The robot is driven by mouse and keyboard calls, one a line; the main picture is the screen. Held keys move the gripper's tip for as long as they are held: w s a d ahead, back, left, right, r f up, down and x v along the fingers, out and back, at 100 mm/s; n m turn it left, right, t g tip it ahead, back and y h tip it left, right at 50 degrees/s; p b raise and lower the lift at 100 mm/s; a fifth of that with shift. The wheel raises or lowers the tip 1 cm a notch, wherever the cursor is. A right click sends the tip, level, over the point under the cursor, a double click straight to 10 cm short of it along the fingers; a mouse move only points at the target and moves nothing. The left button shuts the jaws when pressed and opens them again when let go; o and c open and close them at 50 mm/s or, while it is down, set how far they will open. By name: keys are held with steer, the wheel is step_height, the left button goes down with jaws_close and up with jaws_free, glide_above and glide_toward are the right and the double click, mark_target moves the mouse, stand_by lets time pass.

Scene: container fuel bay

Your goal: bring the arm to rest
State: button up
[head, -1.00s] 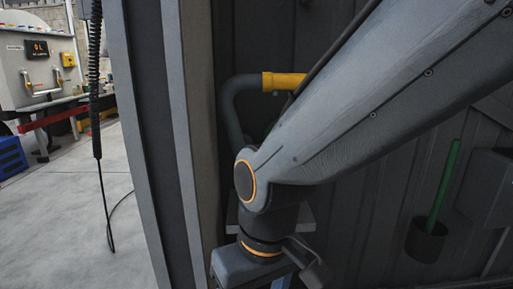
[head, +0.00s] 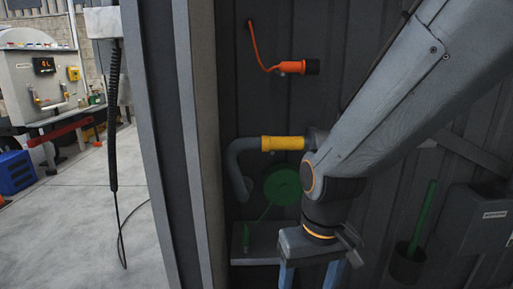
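My arm enters from the upper right in the head view and hangs bent in front of the dark ribbed wall. My gripper (head: 309,278) points down at the bottom edge of the picture. Its two blue fingers stand apart, with nothing visible between them. The fingertips are cut off by the lower edge.
A grey pipe with a yellow collar (head: 283,143) is close beside my wrist. A green coil (head: 283,186) and a shelf (head: 252,256) are behind. An orange-and-black plug (head: 299,67) hangs above. A green-handled item stands in a dark cup (head: 407,264) at right. A wall post (head: 201,150) stands left.

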steer(key=s+d+r+m+p, duration=0.2)
steer(key=d+r+p, duration=0.7)
steer(key=r+p, duration=0.2)
steer(key=shift+d+m+h+p, duration=0.25)
steer(key=shift+m+h+p, duration=0.05)
steer(key=shift+p, duration=0.45)
